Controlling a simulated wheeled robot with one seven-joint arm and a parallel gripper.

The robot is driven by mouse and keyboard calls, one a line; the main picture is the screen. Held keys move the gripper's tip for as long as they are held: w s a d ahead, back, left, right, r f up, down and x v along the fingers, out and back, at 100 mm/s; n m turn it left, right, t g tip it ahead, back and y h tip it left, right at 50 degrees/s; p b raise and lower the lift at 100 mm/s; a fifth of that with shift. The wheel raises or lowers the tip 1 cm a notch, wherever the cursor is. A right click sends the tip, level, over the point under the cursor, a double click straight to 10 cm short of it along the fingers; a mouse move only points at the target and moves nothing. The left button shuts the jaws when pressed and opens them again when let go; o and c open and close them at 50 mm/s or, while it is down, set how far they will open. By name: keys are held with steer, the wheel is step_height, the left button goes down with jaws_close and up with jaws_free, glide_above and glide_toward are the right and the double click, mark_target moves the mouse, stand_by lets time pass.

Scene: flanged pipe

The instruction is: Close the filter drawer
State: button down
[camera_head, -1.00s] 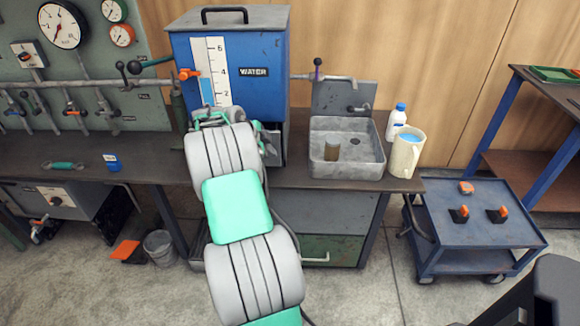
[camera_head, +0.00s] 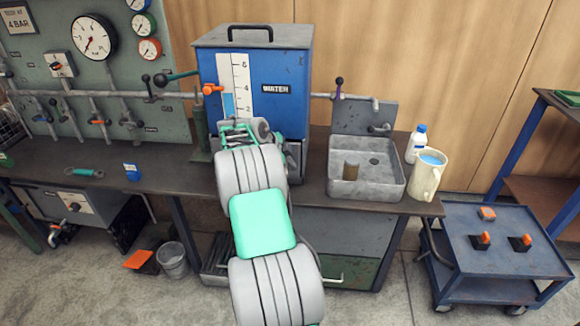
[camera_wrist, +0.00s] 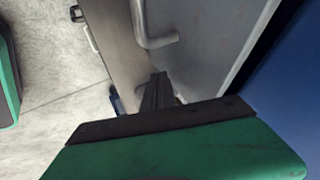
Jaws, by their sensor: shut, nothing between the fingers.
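The blue water tank (camera_head: 275,72) stands on the bench with a grey section (camera_head: 293,158) low on its right front. This may be the filter drawer, but my arm covers most of it and I cannot tell how far it is open. My gripper (camera_head: 243,132) is at the tank's lower front, its fingers partly hidden by the arm. In the wrist view, my gripper's dark fingers (camera_wrist: 156,92) are shut and empty, beside a grey panel (camera_wrist: 205,45) with a bent metal handle (camera_wrist: 155,35). I cannot tell whether the fingers touch the panel.
A sink (camera_head: 366,168) stands right of the tank, with a cream jug (camera_head: 428,178) and white bottle (camera_head: 416,145) beside it. Under the bench is a green drawer (camera_head: 360,270). A blue cart (camera_head: 500,240) stands at right. A gauge panel (camera_head: 120,70) is at left.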

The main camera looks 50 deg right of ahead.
steer(key=a+r+n+t+y+p, duration=0.2)
steer(key=a+r+n+p, duration=0.4)
steer(key=a+r, duration=0.7)
steer(key=a+r+n+t+y+p, duration=0.15)
steer(key=a+r+n+p, duration=0.5)
steer(key=a, duration=1.35)
steer(key=s+a+r+n+y+p, duration=0.1)
steer(key=s+a+n+y+p, duration=0.1)
steer(key=s+a+n, duration=0.4)
steer(key=s+a+r+n+y+p, duration=0.1)
steer(key=s+a+n+y+p, duration=0.1)
steer(key=s+a+n, duration=0.4)
steer(key=a+n, duration=0.4)
steer(key=a, duration=0.3)
steer(key=shift+s+t, duration=0.25)
steer(key=shift+t, duration=0.1)
